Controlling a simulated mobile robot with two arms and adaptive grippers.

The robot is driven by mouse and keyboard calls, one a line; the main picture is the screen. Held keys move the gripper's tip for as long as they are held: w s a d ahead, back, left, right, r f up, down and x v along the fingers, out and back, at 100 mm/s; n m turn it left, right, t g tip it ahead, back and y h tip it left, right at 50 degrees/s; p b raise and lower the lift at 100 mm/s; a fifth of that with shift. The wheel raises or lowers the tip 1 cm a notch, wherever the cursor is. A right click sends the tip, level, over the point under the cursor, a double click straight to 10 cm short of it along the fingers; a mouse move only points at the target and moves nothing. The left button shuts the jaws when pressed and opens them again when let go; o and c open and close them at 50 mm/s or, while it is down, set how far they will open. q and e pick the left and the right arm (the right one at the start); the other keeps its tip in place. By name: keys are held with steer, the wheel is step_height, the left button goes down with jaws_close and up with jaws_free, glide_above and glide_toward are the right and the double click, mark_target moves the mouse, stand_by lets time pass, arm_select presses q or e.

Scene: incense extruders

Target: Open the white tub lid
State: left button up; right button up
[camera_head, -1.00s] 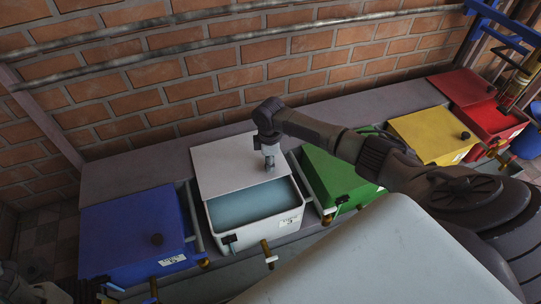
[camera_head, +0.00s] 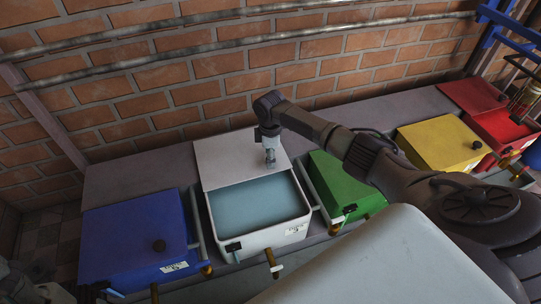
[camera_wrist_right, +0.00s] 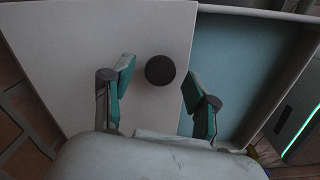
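A blue tub (camera_head: 135,240) stands left of the white one and a green tub (camera_head: 338,186) right of it. Yellow (camera_head: 440,143) and red (camera_head: 490,115) tubs are farther right. The brick wall (camera_head: 200,70) and pipes are behind. Brass taps (camera_head: 271,262) stick out in front.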

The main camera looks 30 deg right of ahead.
step_height(320, 180, up, 12)
stand_by(0.7)
stand_by(0.4)
